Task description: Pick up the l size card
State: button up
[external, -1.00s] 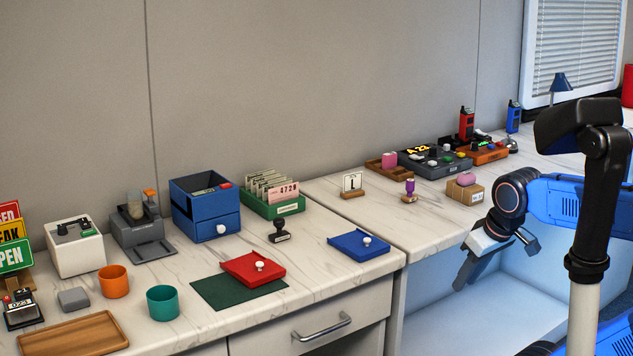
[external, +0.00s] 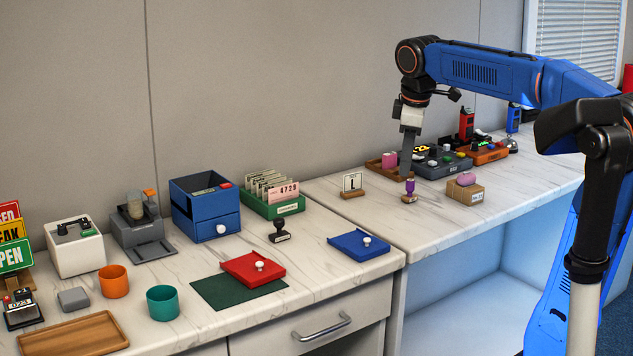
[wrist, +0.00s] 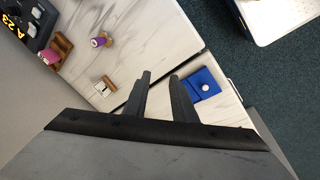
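The L size card (external: 352,182) is a small white card with a black L, upright in a wooden stand on the right counter near the seam. In the wrist view the card (wrist: 101,88) shows from above, left of my fingers. My gripper (external: 406,171) points down over the counter, to the right of the card and behind the purple stamp, apart from the card. In the wrist view my gripper (wrist: 160,78) has its two fingers apart with nothing between them.
The purple stamp (external: 410,188) stands close in front of my gripper. Counter around the card is clear.

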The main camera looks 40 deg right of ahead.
jog(key=w+d+r+n+g, duration=0.1)
jog(key=w+r+n, duration=0.3)
jog(key=w, duration=0.9)
jog(key=n+g+h, duration=0.1)
jog(key=n, duration=0.3)
send_near(354, 176)
jog(key=f, duration=0.3)
jog(key=d+f, duration=0.1)
jog(key=f, duration=0.6)
jog(key=shift+w+d, duration=0.15)
jog(key=shift+d, duration=0.2)
grip_shut()
